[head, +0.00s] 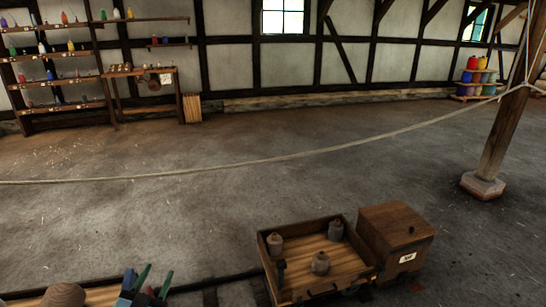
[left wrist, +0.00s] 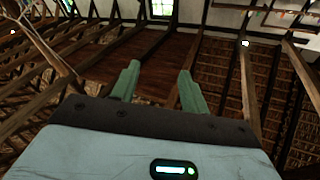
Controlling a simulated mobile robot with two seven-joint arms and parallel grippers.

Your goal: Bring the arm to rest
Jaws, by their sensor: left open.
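My left gripper (head: 157,273) shows at the bottom left of the head view, with its green fingers pointing up. In the left wrist view my left gripper (left wrist: 159,69) has its two fingers apart with nothing between them. Behind them are only roof beams and the upper wall. My right gripper is in neither view.
A wooden cart (head: 325,290) with three grey weights stands at the bottom centre, beside a lidded wooden box (head: 397,238). Shelves (head: 55,55) line the back left. The middle floor is clear.

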